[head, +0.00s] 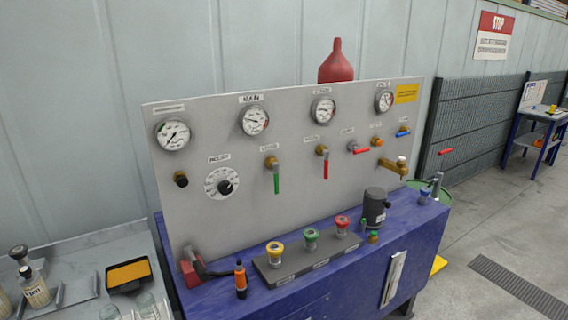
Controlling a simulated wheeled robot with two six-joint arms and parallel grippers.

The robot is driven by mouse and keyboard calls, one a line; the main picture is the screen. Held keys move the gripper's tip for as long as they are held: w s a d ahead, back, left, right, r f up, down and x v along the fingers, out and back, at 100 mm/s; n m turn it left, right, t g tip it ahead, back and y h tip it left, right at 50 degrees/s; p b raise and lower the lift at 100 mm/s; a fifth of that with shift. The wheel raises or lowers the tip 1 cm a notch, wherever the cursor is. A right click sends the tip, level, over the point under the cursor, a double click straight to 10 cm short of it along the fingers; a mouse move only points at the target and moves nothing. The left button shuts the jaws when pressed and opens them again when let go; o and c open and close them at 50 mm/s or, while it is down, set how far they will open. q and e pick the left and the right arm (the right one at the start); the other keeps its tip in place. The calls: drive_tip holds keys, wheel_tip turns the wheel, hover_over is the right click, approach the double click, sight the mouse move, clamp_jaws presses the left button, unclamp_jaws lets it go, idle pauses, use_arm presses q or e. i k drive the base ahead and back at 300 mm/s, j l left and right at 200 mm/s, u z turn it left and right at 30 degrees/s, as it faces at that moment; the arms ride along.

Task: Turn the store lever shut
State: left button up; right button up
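A grey upright panel (225,235) carries several lever valves, and their small labels are too blurred to tell which is the store lever. A green lever (276,183) hangs straight down from its brass valve. A red lever (326,169) to its right also hangs down. A second red lever (361,151) points right, roughly level. A blue lever (403,134) near the panel's right end also lies roughly level. Neither of my grippers is in view.
The panel stands on a blue bench (250,306). A dark block (290,268) with yellow, green and red-topped fittings, a dark cylinder (375,206) and an orange-and-black tool (240,280) sit in front. Round gauges (255,120) line the top. A brass tap (393,167) juts out at right.

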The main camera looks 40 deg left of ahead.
sight(325, 151)
drive_tip(key=u, duration=1.25)
